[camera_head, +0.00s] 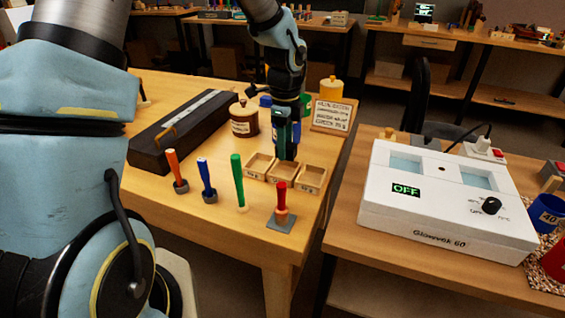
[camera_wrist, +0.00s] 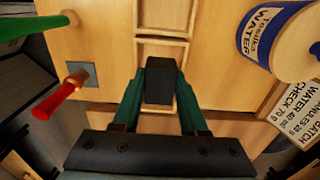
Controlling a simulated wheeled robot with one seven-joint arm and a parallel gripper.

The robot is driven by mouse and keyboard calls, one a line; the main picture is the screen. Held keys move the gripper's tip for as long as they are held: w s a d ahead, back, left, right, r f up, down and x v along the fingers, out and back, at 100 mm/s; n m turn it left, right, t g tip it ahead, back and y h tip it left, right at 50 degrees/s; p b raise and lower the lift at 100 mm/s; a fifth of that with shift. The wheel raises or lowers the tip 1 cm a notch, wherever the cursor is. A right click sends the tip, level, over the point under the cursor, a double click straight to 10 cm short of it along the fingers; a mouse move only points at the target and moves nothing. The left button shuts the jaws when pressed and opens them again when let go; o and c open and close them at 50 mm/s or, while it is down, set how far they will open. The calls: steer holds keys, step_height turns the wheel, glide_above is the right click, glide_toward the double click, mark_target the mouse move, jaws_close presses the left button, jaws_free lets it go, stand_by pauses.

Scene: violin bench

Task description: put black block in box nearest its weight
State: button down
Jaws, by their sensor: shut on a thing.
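My gripper (camera_head: 287,138) is shut on the black block (camera_wrist: 160,85), which it holds between its two green fingers. In the head view the block (camera_head: 286,152) shows as a dark shape below the fingers, beside the row of boxes. The row has a left box (camera_head: 258,165), a middle box (camera_head: 282,171) and a right box (camera_head: 311,178), all small, open and wooden. Their front marks are too small to read. In the wrist view the block and fingers cover part of the row. I cannot tell how high the block is above it.
Colored upright tools, including a red one (camera_head: 281,200) and a green one (camera_head: 238,180), stand in front of the boxes. A long black case (camera_head: 180,130), a brown jar (camera_head: 243,120) and a card (camera_head: 331,116) are nearby. A white device (camera_head: 445,200) reading OFF stands on the right table.

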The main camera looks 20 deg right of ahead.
mark_target(285, 174)
step_height(285, 174, down, 6)
steer(key=shift+f+p, duration=0.1)
steer(key=shift+p, duration=0.25)
steer(key=c, duration=0.7)
jaws_free()
step_height(285, 174, up, 12)
steer(key=shift+r+b, duration=0.1)
steer(key=shift+b, duration=0.75)
steer(key=s+a+n, duration=0.1)
steer(key=a+n, duration=0.7)
steer(key=a, duration=0.2)
steer(key=s+a+n+t, duration=0.1)
steer(key=a+n, duration=0.8)
steer(key=a, duration=0.1)
steer(key=s+a+n, duration=0.2)
steer(key=a+n, duration=0.6)
steer(key=a, duration=0.2)
steer(key=shift+a+n+t, duration=0.1)
steer(key=shift+n+t, duration=0.2)
